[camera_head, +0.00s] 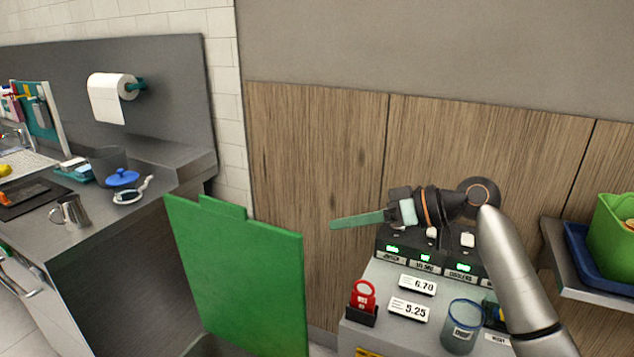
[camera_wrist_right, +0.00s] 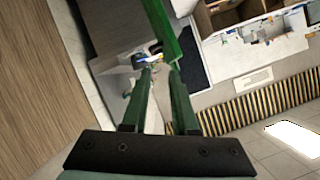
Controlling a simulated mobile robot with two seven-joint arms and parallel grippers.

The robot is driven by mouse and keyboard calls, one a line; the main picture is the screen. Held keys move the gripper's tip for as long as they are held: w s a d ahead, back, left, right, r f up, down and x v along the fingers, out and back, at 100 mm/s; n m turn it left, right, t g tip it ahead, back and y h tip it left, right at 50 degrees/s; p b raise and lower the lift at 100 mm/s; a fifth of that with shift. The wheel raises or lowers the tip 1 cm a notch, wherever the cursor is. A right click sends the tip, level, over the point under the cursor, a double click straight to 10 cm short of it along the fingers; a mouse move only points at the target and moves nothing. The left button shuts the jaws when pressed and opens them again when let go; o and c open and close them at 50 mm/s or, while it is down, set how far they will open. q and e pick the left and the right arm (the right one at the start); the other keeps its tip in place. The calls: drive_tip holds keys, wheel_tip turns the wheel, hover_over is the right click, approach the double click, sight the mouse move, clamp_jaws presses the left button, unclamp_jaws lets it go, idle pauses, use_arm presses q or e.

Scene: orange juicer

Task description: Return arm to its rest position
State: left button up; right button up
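My right gripper (camera_head: 333,224) shows in the head view, held in the air in front of the wood panel wall. Its green fingers point left, above and right of a green panel (camera_head: 240,275). In the right wrist view the two fingers of the gripper (camera_wrist_right: 160,70) stand apart with a gap between them and nothing held. The green panel (camera_wrist_right: 165,30) also seems to show past the fingertips there. My right arm comes up from the lower right. My left arm and gripper are not in view.
Below my right gripper stands a grey machine with a black labelled top (camera_head: 428,264), a red-tagged item (camera_head: 362,297) and a clear cup (camera_head: 462,325). A counter with a metal mug (camera_head: 70,211) is at left. A shelf with a green bin (camera_head: 615,235) is at right.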

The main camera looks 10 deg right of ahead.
drive_tip(key=s+d+f+m+t+h+p, duration=0.1)
drive_tip(key=s+f+m+h, duration=0.2)
drive_tip(key=f, duration=1)
drive_tip(key=s+f+m+t+h, duration=0.1)
drive_tip(key=s+f+m+h, duration=0.15)
drive_tip(key=f, duration=1.15)
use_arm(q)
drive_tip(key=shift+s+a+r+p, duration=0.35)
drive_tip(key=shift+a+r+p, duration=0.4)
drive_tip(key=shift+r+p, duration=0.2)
use_arm(e)
drive_tip(key=s+f+h, duration=0.1)
drive_tip(key=s+f, duration=0.2)
drive_tip(key=s, duration=0.4)
drive_tip(key=s+d+f+h, duration=0.1)
drive_tip(key=s+f, duration=0.3)
drive_tip(key=s, duration=0.4)
drive_tip(key=s+d+f+t+h, duration=0.1)
drive_tip(key=s+f, duration=0.3)
drive_tip(key=s, duration=0.4)
drive_tip(key=shift+f+h, duration=0.15)
drive_tip(key=shift+h, duration=0.5)
